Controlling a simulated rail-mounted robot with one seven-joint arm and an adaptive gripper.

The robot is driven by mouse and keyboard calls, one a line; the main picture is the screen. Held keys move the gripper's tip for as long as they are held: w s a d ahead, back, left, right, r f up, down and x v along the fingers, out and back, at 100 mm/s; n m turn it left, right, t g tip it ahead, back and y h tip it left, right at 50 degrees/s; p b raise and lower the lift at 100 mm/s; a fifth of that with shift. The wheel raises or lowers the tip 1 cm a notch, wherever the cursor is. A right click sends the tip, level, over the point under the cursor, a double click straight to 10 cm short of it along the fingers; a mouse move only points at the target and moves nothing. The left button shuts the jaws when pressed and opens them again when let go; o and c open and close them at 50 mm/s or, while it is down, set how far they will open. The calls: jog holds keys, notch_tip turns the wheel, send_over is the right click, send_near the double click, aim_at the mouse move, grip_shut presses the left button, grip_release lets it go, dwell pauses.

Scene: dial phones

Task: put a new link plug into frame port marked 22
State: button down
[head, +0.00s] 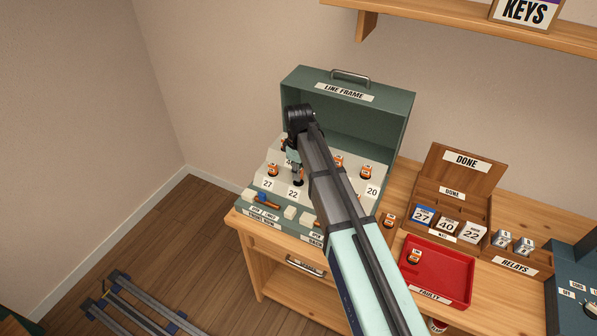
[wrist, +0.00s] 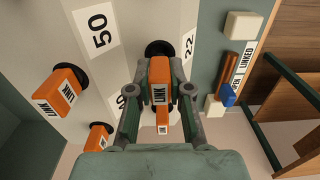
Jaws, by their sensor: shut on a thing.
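The line frame (head: 345,92) is an open green case with numbered ports on a pale sloped panel. My gripper (head: 297,180) is over this panel, just behind the label 22 (head: 293,194). In the wrist view my gripper (wrist: 160,100) is shut on an orange link plug (wrist: 159,72). The plug's far end overlaps a dark round port (wrist: 157,48) beside the label 22 (wrist: 188,46). I cannot tell whether the plug is inside the port or just in front of it. A smaller orange piece marked LINK (wrist: 163,128) shows between the fingers, partly hidden.
Orange plugs stand in neighbouring ports (wrist: 62,88), (wrist: 97,137). A switch strip with a blue piece (wrist: 228,94) runs along the panel's edge. An orange plug (head: 389,219) is on the table. Another lies in the red FAULTY tray (head: 455,262), near the DONE box (head: 461,161).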

jog(key=shift+f+b, duration=0.4)
jog(key=shift+f, duration=0.85)
dwell(0.5)
jog(key=c, duration=1)
grip_release()
jog(key=shift+o, duration=0.4)
jog(key=shift+o, duration=0.9)
jog(key=shift+r, duration=0.1)
jog(key=shift+r+p, duration=2.25)
jog(key=shift+r, duration=1.45)
